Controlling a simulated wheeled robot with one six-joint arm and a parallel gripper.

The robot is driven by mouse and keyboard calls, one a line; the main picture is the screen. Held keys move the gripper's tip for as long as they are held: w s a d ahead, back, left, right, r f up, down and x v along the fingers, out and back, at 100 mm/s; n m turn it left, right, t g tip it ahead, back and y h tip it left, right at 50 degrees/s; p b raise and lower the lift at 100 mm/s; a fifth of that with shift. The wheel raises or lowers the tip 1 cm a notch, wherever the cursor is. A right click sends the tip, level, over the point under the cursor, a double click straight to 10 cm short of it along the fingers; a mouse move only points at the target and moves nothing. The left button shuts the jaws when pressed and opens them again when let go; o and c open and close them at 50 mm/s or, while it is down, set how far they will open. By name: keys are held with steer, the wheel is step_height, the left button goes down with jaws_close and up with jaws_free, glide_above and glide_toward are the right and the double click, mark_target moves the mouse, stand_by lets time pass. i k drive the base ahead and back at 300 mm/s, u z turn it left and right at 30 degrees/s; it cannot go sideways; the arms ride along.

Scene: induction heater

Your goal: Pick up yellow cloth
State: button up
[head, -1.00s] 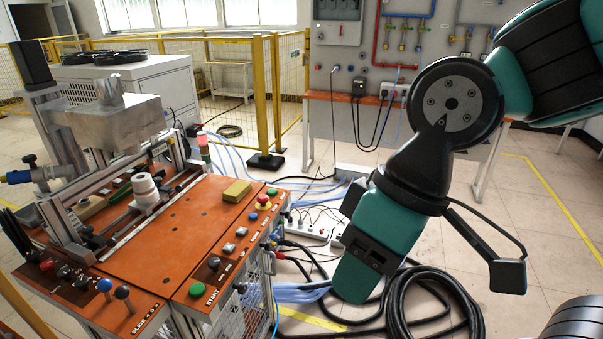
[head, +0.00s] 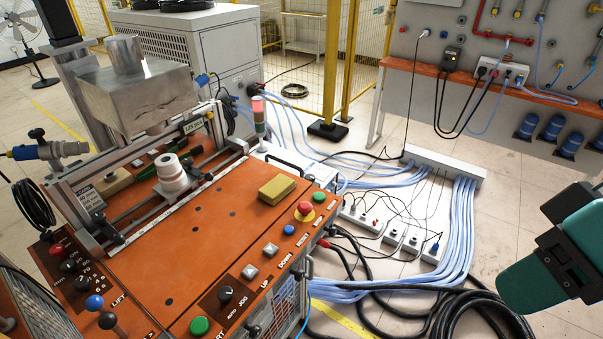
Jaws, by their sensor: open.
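The yellow cloth (head: 277,190) looks like a small, thick, folded block. It lies flat on the orange top of the machine bench (head: 190,255), near its right edge, behind the push buttons. Nothing covers it. A teal and black part of my arm shows at the right edge of the head view, well to the right of the cloth and apart from it.
A red emergency button (head: 305,209) and a blue button (head: 289,229) sit close to the cloth. A white stacked cylinder (head: 172,176) stands to its left. A red-topped signal light (head: 258,113) rises behind. Power strips (head: 405,238) and cables cover the floor at right.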

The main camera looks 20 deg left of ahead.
mark_target(276, 190)
steer(key=u, duration=0.45)
steer(key=i, duration=1)
steer(key=u, duration=0.8)
